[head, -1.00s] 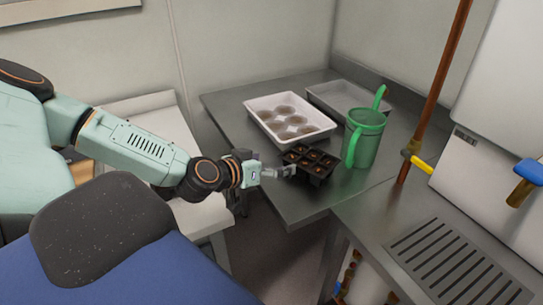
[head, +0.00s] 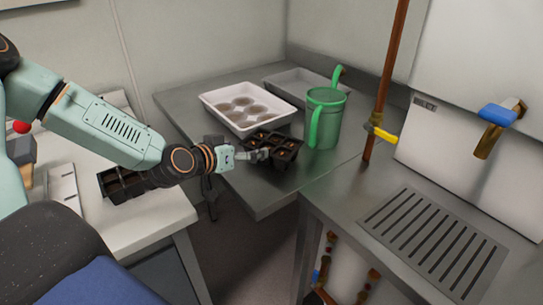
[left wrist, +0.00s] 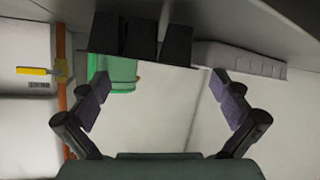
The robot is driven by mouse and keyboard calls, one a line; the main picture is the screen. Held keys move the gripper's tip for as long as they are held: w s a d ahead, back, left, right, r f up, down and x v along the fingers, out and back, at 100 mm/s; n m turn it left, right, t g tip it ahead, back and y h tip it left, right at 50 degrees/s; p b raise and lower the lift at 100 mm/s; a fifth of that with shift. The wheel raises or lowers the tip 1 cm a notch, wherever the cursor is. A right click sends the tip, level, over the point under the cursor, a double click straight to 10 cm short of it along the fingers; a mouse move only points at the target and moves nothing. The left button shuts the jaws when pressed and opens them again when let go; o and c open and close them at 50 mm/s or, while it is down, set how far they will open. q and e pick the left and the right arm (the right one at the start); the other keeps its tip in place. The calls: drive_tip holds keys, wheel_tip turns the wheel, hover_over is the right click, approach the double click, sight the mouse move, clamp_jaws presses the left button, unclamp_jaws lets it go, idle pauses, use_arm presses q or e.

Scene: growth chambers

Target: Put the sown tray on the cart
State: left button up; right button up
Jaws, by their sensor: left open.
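The sown tray is a small black cell tray (head: 283,143) with brown fill in its cells, near the front edge of the metal bench (head: 262,196). My left gripper (head: 262,154) is open at the tray's left side, its fingers overlapping that edge in the head view. In the left wrist view, the gripper's fingers (left wrist: 165,88) are spread apart, with the dark tray (left wrist: 140,40) ahead between them; contact cannot be told. A white-topped surface (head: 160,222), possibly the cart, stands at the left with another black tray (head: 118,188) on it, partly behind my arm. My right gripper is out of view.
A green jug (head: 326,120) stands close to the right of the sown tray. A white tray with round pots (head: 215,98) and a grey tray (head: 300,86) lie behind. A brown pipe with a yellow-handled valve (head: 381,131) rises at the right. A gap separates the bench and white-topped surface.

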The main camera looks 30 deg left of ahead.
sight(259, 145)
use_arm(q)
drive_tip(key=shift+w+f, duration=0.15)
drive_tip(key=shift+w, duration=0.25)
drive_tip(key=b+x, duration=0.1)
drive_tip(key=b, duration=0.1)
drive_tip(key=shift+w+f+b, duration=0.1)
drive_tip(key=shift+w+b, duration=0.3)
drive_tip(key=shift+b+x, duration=0.7)
drive_tip(key=shift+x, duration=0.75)
drive_tip(key=shift+s, duration=0.1)
drive_tip(key=shift+d, duration=0.1)
drive_tip(key=c, duration=0.4)
drive_tip(key=shift+r, duration=0.2)
drive_tip(key=c, duration=0.8)
